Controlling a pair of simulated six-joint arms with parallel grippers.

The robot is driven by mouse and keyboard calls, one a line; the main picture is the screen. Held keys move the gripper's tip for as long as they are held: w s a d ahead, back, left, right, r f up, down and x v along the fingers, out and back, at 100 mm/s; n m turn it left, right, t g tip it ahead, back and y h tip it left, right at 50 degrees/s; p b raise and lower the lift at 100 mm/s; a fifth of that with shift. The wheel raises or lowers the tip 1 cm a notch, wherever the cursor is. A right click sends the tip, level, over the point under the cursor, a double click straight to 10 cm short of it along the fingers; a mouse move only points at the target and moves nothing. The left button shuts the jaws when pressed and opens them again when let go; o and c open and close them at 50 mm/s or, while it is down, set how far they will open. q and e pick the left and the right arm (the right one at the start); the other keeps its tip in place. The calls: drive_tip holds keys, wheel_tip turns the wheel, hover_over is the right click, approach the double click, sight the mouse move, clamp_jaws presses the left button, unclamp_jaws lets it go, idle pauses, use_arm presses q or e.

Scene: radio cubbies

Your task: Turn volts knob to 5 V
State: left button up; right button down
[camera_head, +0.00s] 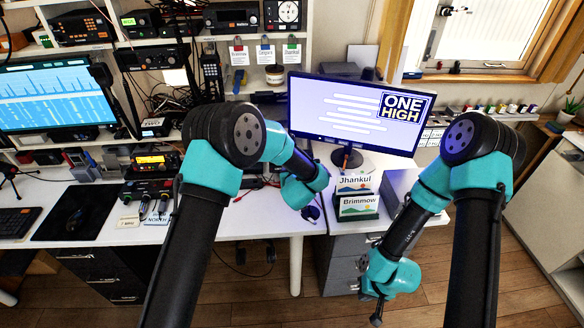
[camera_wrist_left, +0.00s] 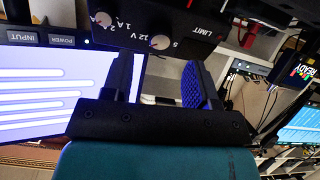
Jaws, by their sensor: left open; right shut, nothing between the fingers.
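In the left wrist view the volts knob (camera_wrist_left: 160,42) is a small round knob on a dark box front (camera_wrist_left: 185,20), with 5 and 12 V printed around it. Its pointer setting is too small to read. My left gripper (camera_wrist_left: 158,65) is open, its fingers either side of the knob in the picture, with no clear contact seen. A second knob (camera_wrist_left: 103,18) marked 1A and 2A is to its left, and LIMIT is printed to the right. In the head view my left arm hides its own fingers and I cannot make out the knob. My right gripper (camera_head: 377,311) is shut and empty, low in front of the drawers.
A monitor (camera_head: 355,112) reading ONE HIGH stands behind my left wrist. Name cards (camera_head: 358,205) are on the desk (camera_head: 268,218) between my arms. Radios (camera_head: 157,161) and a keyboard (camera_head: 17,224) are at left. There is free room over the wooden floor (camera_head: 450,270) at right.

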use_arm(q)
drive_tip(key=x, duration=0.5)
drive_tip(key=shift+c, duration=0.5)
drive_tip(key=c, duration=0.8)
